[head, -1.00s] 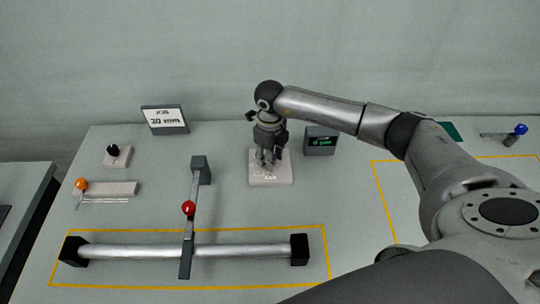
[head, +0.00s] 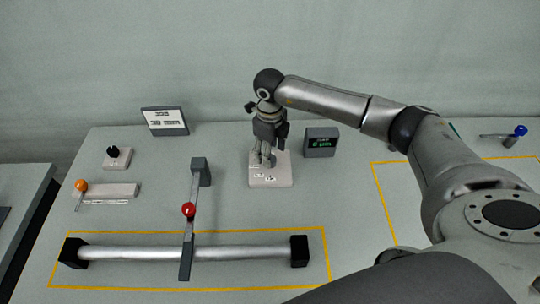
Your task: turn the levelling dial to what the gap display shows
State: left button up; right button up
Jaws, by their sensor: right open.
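The levelling dial's pale plate (head: 284,181) lies on the table near the middle, with small markings on its front part. My right gripper (head: 264,163) points down over the plate's back half, open. Its fingers cover most of the dial, so I cannot tell the dial's setting or whether the fingers touch it. The gap display (head: 320,142) is a dark box just right of the plate, with small green text too blurred to read surely. My left gripper is not in view.
A spindle bar (head: 130,252) lies in a yellow outline at the front, crossed by an arm with a red ball (head: 188,209). A sign (head: 165,121), a black knob (head: 113,151) and an orange-knobbed lever (head: 81,185) are at left. A blue-knobbed lever (head: 520,130) is at far right.

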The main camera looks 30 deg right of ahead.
notch_tip(320, 180, up, 9)
jog(key=shift+f, duration=0.2)
jog(key=shift+f, duration=0.1)
dwell(0.5)
